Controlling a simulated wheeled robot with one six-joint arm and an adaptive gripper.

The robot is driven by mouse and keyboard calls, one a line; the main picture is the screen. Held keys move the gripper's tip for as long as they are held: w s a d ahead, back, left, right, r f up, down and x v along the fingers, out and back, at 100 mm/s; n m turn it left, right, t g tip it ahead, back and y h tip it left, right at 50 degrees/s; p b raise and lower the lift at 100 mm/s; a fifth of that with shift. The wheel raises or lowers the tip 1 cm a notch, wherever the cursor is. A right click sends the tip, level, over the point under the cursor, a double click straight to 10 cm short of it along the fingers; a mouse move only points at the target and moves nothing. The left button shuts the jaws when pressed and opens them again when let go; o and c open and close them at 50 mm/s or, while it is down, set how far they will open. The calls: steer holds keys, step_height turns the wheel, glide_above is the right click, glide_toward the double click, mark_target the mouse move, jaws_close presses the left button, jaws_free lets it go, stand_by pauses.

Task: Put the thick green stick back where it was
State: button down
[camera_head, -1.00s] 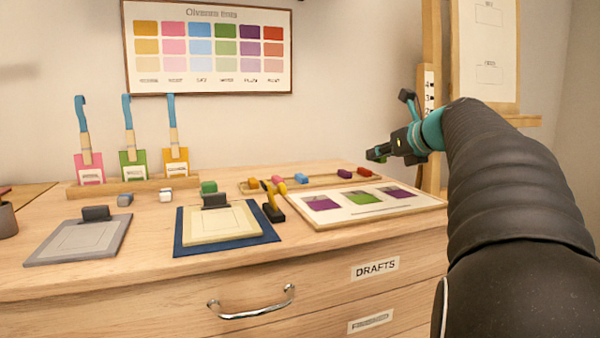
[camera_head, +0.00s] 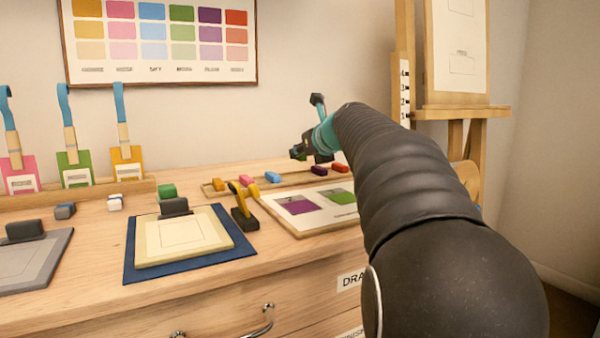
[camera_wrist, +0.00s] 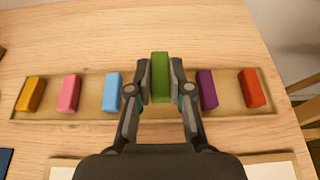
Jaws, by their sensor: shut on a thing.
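In the wrist view, my gripper (camera_wrist: 161,88) is shut on the thick green stick (camera_wrist: 159,68), one finger on each side. The stick is over the shallow wooden tray (camera_wrist: 88,115), in the space between the blue stick (camera_wrist: 112,91) and the purple stick (camera_wrist: 207,88). It points across the tray, nearly upright in the picture. I cannot tell its height above the tray floor. In the head view my gripper (camera_head: 299,152) is just above and behind the tray's row; the held stick cannot be made out there.
The tray also holds yellow (camera_wrist: 31,94), pink (camera_wrist: 69,93) and red (camera_wrist: 251,88) sticks. Another green block (camera_head: 167,190) lies behind the clipped cream board (camera_head: 160,245). A colour-patch board (camera_head: 300,228) lies in front of the tray. An easel (camera_head: 455,100) stands at the right.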

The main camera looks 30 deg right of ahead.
mark_target(300, 179)
steer(key=shift+w+a+f, duration=0.25)
steer(key=shift+w+f, duration=0.1)
steer(key=shift+f, duration=0.05)
steer(key=shift+f+b, duration=0.85)
steer(key=shift+f, duration=1)
steer(key=shift+f, duration=0.15)
steer(key=c, duration=1.1)
jaws_free()
steer(key=shift+o, duration=0.2)
steer(key=shift+s+d+r, duration=0.1)
steer(key=shift+s+r, duration=0.15)
steer(key=shift+s, duration=0.05)
steer(key=v, duration=1.1)
steer(key=shift+s+r+p, duration=0.1)
steer(key=shift+s+p, duration=0.1)
steer(key=shift+p, duration=0.2)
